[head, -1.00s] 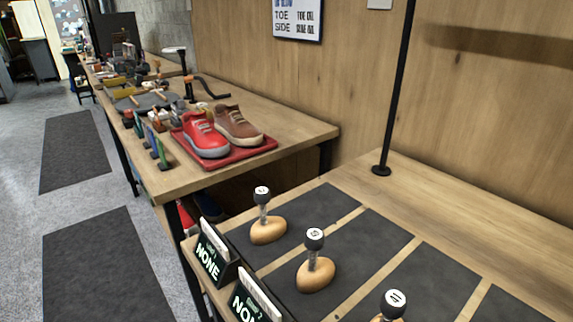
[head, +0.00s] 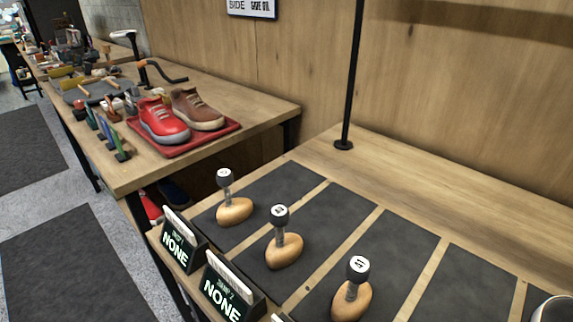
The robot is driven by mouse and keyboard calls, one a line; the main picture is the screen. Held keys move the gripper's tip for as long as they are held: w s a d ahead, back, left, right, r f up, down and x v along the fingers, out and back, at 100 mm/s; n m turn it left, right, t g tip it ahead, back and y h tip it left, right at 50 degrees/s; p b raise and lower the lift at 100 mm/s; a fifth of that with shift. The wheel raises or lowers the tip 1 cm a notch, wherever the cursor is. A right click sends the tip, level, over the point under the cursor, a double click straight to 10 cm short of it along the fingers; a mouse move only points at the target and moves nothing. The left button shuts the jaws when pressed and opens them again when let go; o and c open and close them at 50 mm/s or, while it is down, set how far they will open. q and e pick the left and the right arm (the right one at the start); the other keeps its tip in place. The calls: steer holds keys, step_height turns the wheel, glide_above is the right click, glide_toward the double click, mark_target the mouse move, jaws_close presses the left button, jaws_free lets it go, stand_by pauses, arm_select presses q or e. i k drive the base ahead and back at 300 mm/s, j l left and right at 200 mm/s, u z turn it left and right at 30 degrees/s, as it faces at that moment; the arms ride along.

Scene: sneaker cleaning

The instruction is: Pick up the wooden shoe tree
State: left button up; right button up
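Three wooden shoe trees with dark round knobs on metal stems stand upright on dark mats on the near bench in the head view. The first shoe tree (head: 235,211) is at the left, the second shoe tree (head: 284,251) is in the middle, and the third shoe tree (head: 351,300) is nearest at the lower right. Their knobs carry pale top labels, too small to read surely. Neither of my grippers shows in the head view.
Small signs reading NONE, a left sign (head: 177,244) and a nearer sign (head: 226,296), stand along the bench's front edge. A black pole (head: 352,80) rises behind the mats. A red tray (head: 228,132) with red and brown sneakers sits on the farther bench. Bare mat (head: 465,285) lies right.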

mark_target(352, 301)
steer(key=l+z, duration=0.15)
steer(key=z, duration=0.35)
steer(key=l+z, duration=0.15)
steer(key=z, duration=0.35)
steer(key=l+z, duration=0.2)
steer(key=z, duration=0.3)
steer(key=u, duration=1.4)
steer(key=i+j+z, duration=0.15)
steer(key=j, duration=0.25)
steer(key=i+j+z, duration=0.1)
steer(key=i+j, duration=0.15)
steer(key=j, duration=0.15)
